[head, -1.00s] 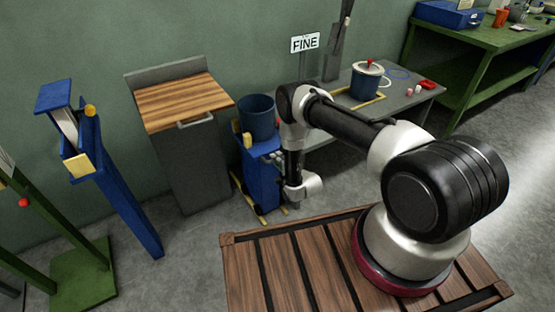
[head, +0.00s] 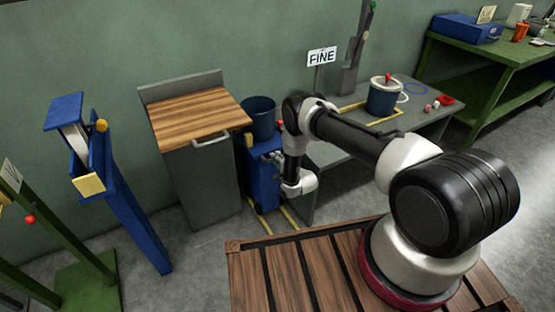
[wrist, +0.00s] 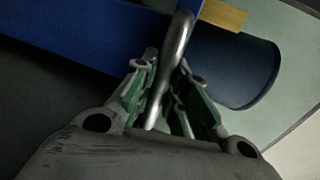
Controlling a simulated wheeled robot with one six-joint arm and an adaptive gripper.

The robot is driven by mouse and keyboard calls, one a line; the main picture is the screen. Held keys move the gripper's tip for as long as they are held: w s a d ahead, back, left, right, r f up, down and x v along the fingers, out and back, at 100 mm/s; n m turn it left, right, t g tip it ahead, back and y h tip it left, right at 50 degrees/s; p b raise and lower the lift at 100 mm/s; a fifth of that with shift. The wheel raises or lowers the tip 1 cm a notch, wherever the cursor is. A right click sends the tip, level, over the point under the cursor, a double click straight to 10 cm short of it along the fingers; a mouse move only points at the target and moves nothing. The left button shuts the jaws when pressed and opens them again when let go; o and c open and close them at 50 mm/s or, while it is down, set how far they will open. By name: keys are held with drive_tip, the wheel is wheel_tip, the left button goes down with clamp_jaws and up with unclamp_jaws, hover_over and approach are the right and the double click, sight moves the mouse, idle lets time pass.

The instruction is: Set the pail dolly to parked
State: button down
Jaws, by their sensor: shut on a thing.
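The pail dolly (head: 263,180) is a narrow blue cart beside the grey cabinet, with a dark blue pail (head: 258,118) above it. It stands over yellow floor rails (head: 289,217). In the wrist view its blue body (wrist: 70,32) crosses the upper left, and the pail (wrist: 235,72) shows at right. My gripper (wrist: 166,85) is shut on a shiny metal bar handle (wrist: 176,45) that runs between its green-sided fingers. In the head view my wrist is at the dolly's near right side, and my arm hides part of the dolly.
The wooden-topped grey cabinet (head: 208,180) stands close to the dolly's left. A grey bench (head: 345,150) with a lidded blue pot (head: 383,97) is to the right. A blue post (head: 125,210) stands further left. Bare floor (head: 195,262) lies in front of the cabinet.

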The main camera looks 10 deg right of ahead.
drive_tip(key=shift+w+a+r, duration=0.1)
drive_tip(key=shift+w, duration=0.1)
drive_tip(key=c, duration=1.4)
unclamp_jaws()
drive_tip(key=v, duration=1.2)
